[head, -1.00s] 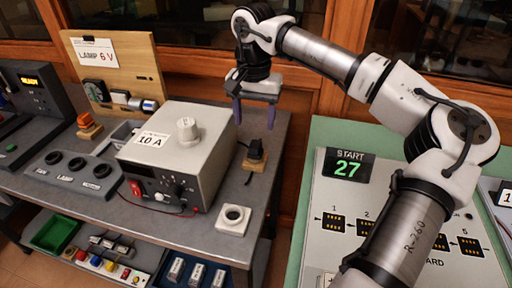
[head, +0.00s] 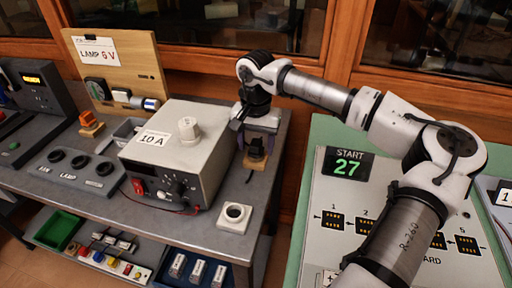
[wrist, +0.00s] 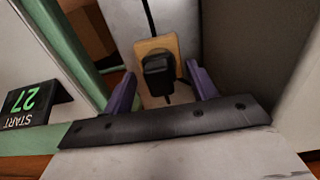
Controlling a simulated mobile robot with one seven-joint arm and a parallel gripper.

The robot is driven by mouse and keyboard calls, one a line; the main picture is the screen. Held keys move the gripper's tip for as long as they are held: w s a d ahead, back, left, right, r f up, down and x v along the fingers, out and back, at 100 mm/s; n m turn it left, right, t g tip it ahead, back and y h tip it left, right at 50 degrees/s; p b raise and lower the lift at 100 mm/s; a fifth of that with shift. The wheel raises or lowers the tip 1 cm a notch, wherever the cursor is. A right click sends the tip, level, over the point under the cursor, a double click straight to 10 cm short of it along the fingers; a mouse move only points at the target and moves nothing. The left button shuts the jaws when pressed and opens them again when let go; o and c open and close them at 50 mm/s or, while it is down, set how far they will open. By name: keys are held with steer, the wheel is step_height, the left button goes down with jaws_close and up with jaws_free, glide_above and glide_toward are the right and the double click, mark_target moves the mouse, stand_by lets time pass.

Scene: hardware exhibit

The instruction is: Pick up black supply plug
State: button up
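The black supply plug (head: 256,147) stands on a small wooden block at the right end of the grey bench, beside the power supply box. In the wrist view the plug (wrist: 158,75) sits between the two purple fingers of my gripper (wrist: 160,88), with a visible gap on each side. My gripper (head: 257,142) is open and reaches down around the plug from above in the head view. A dark cable runs from the plug.
The grey power supply box (head: 172,155) marked 10 A stands close to the left of my gripper. A white square socket piece (head: 234,217) lies in front. The green-edged START panel (head: 346,163) is to the right. The wooden block (head: 252,165) carries the plug.

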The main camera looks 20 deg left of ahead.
mark_target(256, 142)
steer(key=c, duration=1)
steer(key=shift+o, duration=0.2)
steer(key=shift+r, duration=0.15)
step_height(256, 142, up, 20)
